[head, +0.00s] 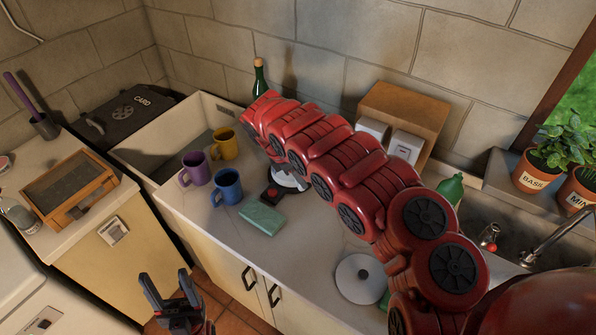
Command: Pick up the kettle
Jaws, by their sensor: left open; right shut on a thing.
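I see no whole kettle; my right arm crosses the middle of the head view and covers part of the counter. A small white thing (292,180) shows partly below the arm, and I cannot tell what it is. A black-and-red thing (271,193) lies against it. My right gripper is hidden behind my arm. My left gripper (164,286) is open and empty, low over the floor in front of the counter.
A purple mug (196,170), yellow mug (224,143), blue mug (227,188) and green sponge (262,219) stand on the counter (215,222). A green bottle (260,80) is behind. A white disc (361,279) lies at the front. Potted herbs (540,168) stand at right.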

